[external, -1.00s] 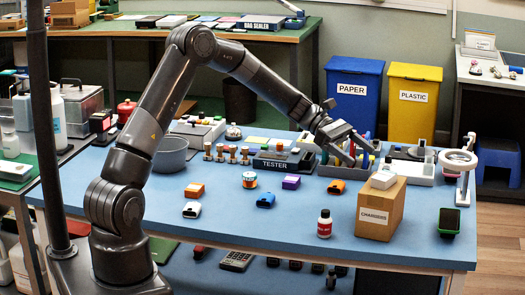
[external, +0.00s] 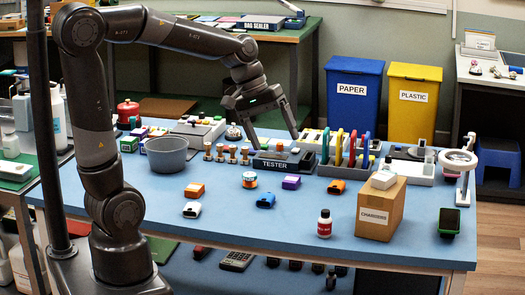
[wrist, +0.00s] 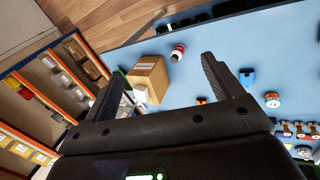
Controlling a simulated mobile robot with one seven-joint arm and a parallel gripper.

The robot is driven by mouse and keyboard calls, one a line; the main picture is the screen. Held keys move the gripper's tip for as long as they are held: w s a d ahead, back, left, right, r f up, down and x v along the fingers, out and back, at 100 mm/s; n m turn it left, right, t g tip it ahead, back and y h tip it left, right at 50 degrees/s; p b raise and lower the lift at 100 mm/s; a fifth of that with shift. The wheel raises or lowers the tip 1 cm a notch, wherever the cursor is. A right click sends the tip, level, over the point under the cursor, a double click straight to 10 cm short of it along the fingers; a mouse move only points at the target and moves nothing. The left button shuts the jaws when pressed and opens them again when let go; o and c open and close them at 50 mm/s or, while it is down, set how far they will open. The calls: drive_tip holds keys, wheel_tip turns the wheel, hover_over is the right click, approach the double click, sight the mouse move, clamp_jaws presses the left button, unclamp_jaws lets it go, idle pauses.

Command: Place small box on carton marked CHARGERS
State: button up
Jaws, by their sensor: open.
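The brown carton marked CHARGERS (external: 380,213) stands upright near the front right of the table. A small white box (external: 383,180) lies on its top. In the wrist view the carton (wrist: 150,72) and the white box (wrist: 140,93) show between my fingers, at a distance. My gripper (external: 271,133) is open and empty, raised over the back middle of the table near the tester, well left of the carton and apart from it. Its two spread fingers also show in the wrist view (wrist: 163,68).
A white bottle with a red label (external: 324,224) stands just left of the carton. The tester (external: 283,163) and an upright rack of coloured items lie behind. The front left tabletop is mostly clear.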

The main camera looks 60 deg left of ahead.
drive_tip(key=s+a+m+t+y, duration=0.1)
drive_tip(key=s+a+m, duration=0.1)
drive_tip(key=s, duration=0.5)
drive_tip(key=s+a+m+t+y, duration=0.1)
drive_tip(key=s+a+m+y, duration=0.1)
drive_tip(key=s+m, duration=0.3)
drive_tip(key=shift+s+a+r+y, duration=0.2)
drive_tip(key=shift+s+y, duration=0.1)
drive_tip(key=shift+s, duration=0.85)
